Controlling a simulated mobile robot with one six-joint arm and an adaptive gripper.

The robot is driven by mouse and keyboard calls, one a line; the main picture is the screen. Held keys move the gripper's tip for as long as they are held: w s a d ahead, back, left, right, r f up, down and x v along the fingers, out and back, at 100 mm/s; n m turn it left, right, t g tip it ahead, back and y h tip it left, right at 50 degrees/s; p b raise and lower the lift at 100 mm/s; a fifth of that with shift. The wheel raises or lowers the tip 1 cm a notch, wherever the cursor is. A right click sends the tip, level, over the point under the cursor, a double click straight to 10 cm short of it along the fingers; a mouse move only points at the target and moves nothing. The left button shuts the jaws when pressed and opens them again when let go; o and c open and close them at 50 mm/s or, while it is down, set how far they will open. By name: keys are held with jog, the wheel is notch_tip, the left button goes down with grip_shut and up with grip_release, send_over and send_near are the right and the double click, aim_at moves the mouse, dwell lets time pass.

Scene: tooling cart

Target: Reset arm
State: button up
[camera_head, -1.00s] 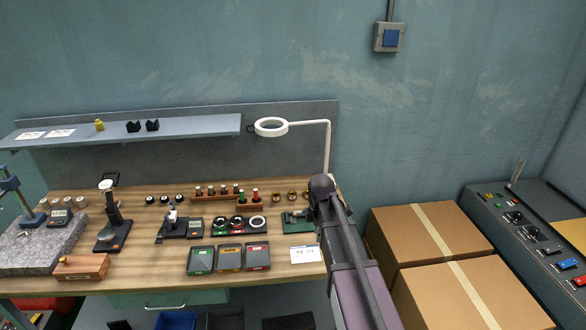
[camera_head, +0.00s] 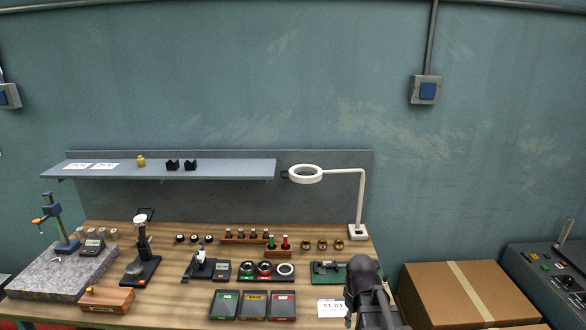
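My arm (camera_head: 368,290) shows at the bottom, right of the middle, in front of the right end of the wooden workbench (camera_head: 180,312). Only a dark rounded joint and part of a link are in view. My gripper is not visible, so its fingers and anything in them cannot be seen.
The bench holds a granite plate (camera_head: 50,283), gauge stands, three trays with green, yellow and red labels (camera_head: 254,305), and a white ring lamp (camera_head: 306,174). A shelf (camera_head: 225,169) hangs behind. A cardboard box (camera_head: 430,290) and a control console (camera_head: 545,275) stand at right.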

jog(key=s+m, duration=0.1)
jog(key=m, duration=0.1)
jog(key=s+m, duration=0.1)
jog(key=s, duration=0.1)
jog(key=s+m, duration=0.2)
jog(key=shift+f+m, duration=0.3)
jog(key=shift+f, duration=0.05)
dwell(0.9)
